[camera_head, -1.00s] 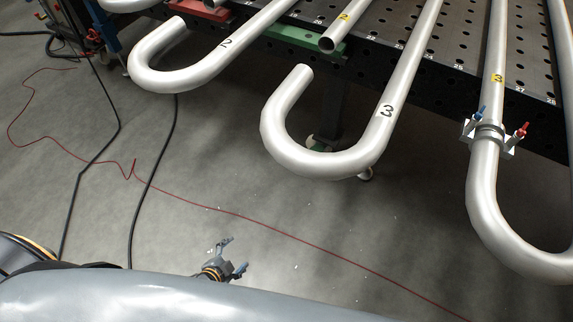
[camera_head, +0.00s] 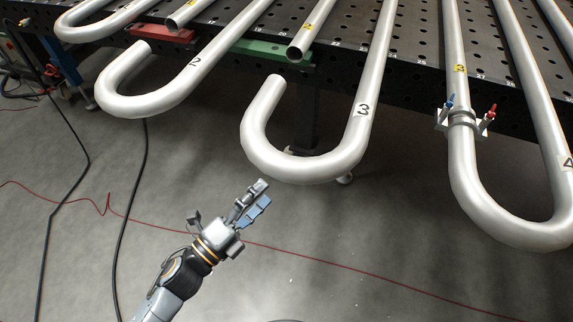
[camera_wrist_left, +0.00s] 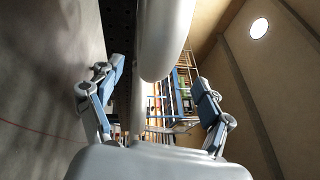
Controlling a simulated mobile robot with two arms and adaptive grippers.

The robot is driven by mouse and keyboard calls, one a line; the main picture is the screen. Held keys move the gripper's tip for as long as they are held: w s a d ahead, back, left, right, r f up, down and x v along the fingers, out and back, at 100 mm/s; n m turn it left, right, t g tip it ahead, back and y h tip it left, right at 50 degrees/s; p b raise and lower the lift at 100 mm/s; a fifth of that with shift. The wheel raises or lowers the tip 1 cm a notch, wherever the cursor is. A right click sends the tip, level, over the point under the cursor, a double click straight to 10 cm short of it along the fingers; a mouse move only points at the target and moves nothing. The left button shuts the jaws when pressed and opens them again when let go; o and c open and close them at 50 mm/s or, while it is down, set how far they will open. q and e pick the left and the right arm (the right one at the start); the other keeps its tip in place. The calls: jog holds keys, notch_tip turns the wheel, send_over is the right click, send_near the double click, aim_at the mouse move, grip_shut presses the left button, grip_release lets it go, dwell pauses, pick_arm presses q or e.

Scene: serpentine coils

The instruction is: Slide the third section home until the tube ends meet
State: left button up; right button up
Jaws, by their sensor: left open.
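The third section (camera_head: 362,125) is a silver tube marked 3, with its U-bend overhanging the table's front edge. Its short leg's open end (camera_head: 273,82) lies just short of the open end of a straight tube with a yellow label (camera_head: 296,50); the two ends are apart and a little out of line. My left gripper (camera_head: 264,192) is open and empty, below and in front of the bend. In the left wrist view a silver tube bend (camera_wrist_left: 163,40) hangs ahead between the spread fingers (camera_wrist_left: 162,75), not visibly touched. My right gripper is out of view.
Section 2 (camera_head: 150,103) bends out to the left. Section 4 (camera_head: 508,228) is at the right, joined to a straight tube by a clamp with blue and red handles (camera_head: 462,117). Green (camera_head: 262,48) and red (camera_head: 160,32) blocks sit at the perforated table's (camera_head: 420,75) edge. Cables cross the floor.

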aim_at(280, 180)
pick_arm(q)
jog(key=p+x, duration=0.1)
jog(key=x, duration=0.7)
jog(key=shift+w+d, duration=0.15)
jog(key=shift+w, duration=0.1)
grip_shut()
jog(key=shift+s+f, duration=0.25)
jog(key=shift+s, duration=0.1)
jog(key=shift+s+r, duration=0.1)
jog(key=shift+s, duration=0.2)
jog(key=shift+c, duration=1.6)
grip_release()
jog(key=o, duration=0.3)
jog(key=shift+s+a+r, duration=0.1)
jog(key=shift+a, duration=0.2)
